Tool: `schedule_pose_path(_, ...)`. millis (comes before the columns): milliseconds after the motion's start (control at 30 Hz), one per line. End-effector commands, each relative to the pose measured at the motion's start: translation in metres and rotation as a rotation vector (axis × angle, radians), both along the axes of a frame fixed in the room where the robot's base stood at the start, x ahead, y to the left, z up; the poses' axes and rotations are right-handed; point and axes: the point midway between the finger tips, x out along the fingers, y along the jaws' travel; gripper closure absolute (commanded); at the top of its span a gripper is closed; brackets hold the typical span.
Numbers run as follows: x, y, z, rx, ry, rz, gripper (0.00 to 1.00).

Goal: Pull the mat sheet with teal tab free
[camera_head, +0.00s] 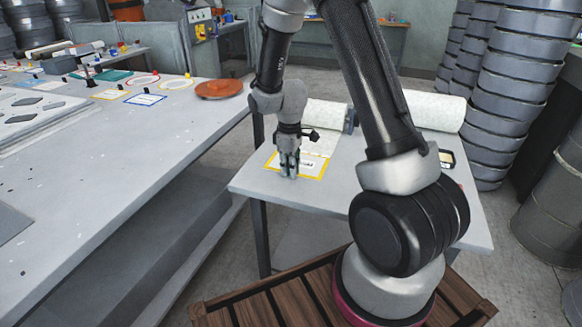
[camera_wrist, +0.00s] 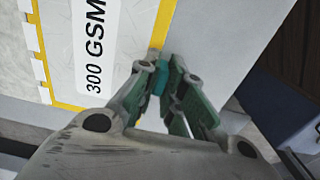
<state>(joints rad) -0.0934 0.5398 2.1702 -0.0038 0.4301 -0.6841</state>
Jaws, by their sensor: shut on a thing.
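The pale mat sheet (camera_head: 322,140) comes down from a white roll at the back of the small grey table and lies toward the front. In the wrist view a "300 GSM" label (camera_wrist: 97,40) lies inside a yellow border (camera_wrist: 160,28). In the wrist view my gripper (camera_wrist: 168,76) is shut on the teal tab (camera_wrist: 159,80), which shows between the fingertips. The fingers hide part of the tab and where it joins the sheet.
The small table (camera_head: 270,190) has bare surface around the yellow border. A white roll (camera_head: 435,110) and a small dark device (camera_head: 446,158) are at its right. A long grey bench (camera_head: 110,150) stands on the left. Stacked grey drums (camera_head: 511,85) stand behind on the right.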

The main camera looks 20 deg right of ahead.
Motion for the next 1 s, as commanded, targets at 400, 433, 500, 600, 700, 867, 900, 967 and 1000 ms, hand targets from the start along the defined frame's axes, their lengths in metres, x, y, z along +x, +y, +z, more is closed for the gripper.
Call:
schedule_pose_path(400,-0.01,0.01,0.0,0.0,0.0,0.001,1.0)
schedule_pose_path(433,-0.011,0.011,0.0,0.0,0.0,0.001,1.0)
schedule_pose_path(500,-0.012,0.012,0.0,0.0,0.0,0.001,1.0)
schedule_pose_path(600,-0.015,0.015,0.0,0.0,0.0,0.002,1.0)
schedule_pose_path(700,-0.017,0.017,0.0,0.0,0.0,0.002,1.0)
schedule_pose_path(867,-0.021,0.021,0.0,0.0,0.0,0.002,1.0)
schedule_pose_path(900,-0.022,0.022,0.0,0.0,0.0,0.001,1.0)
schedule_pose_path(967,-0.023,0.023,0.0,-0.001,0.001,0.001,1.0)
schedule_pose_path(1000,-0.024,0.024,0.0,0.0,0.001,0.001,1.0)
